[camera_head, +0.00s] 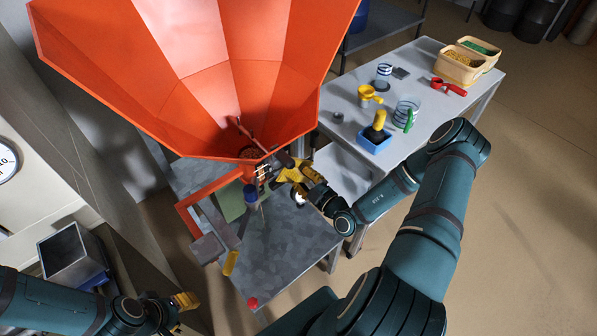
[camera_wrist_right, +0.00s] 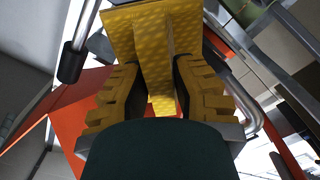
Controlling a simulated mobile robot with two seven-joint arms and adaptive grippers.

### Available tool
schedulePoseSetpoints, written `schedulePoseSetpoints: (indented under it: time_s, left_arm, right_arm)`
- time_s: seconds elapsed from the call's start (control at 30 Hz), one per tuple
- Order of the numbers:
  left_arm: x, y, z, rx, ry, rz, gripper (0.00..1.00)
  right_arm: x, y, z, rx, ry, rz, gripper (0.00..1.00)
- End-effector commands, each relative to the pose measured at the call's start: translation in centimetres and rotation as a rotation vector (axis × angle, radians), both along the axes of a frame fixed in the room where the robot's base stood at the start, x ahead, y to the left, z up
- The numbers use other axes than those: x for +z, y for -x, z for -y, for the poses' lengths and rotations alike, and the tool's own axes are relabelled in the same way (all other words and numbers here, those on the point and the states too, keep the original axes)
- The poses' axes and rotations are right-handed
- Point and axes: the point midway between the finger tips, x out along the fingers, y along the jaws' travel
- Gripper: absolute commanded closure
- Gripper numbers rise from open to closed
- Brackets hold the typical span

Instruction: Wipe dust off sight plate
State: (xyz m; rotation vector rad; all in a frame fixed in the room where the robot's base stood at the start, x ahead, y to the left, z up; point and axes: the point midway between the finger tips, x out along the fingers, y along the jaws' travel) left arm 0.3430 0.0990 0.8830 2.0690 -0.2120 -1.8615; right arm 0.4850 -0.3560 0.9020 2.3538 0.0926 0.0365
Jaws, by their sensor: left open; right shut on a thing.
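My right gripper (camera_head: 285,172) is at the bottom of the orange hopper (camera_head: 215,70). In the right wrist view its yellow fingers (camera_wrist_right: 158,90) are shut on a yellow textured piece (camera_wrist_right: 165,35), with a flat broad part beyond the fingertips and a narrow stem between them. In the head view this piece is hard to tell from the fingers. A green flat panel (camera_head: 229,201) lies below the hopper outlet; I cannot tell whether it is the sight plate. No dust can be made out. My left gripper (camera_head: 186,301) is open and empty at the lower left, away from the hopper.
A grey metal table (camera_head: 290,250) is under the hopper, with an orange frame (camera_head: 190,215) beside the outlet. A side table (camera_head: 440,85) holds a blue tub (camera_head: 374,143), yellow scoop (camera_head: 369,94), jugs and bins. A dark-topped box (camera_head: 68,252) stands at left.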

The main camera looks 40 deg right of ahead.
Motion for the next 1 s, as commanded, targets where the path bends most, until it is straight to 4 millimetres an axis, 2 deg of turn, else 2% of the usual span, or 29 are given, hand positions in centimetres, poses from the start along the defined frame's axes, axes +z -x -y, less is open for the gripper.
schedulePoseSetpoints:
  time_s: [0.43, 0.8, 1.0]
  left_arm:
    - [0.2, 0.0, 0.0, 0.0, 0.0, 0.0, 0.53]
    - [1.2, 0.0, 0.0, 0.0, 0.0, 0.0, 0.53]
    - [1.2, 0.0, 0.0, 0.0, 0.0, 0.0, 0.53]
  right_arm:
    - [0.0, 0.5, 0.0, 0.001, 0.0, 0.001, 1.0]
    - [0.1, 3.1, 0.3, 0.0, 0.0, 0.0, 1.0]
    - [0.0, 3.3, 0.2, 0.001, 0.001, 0.001, 1.0]
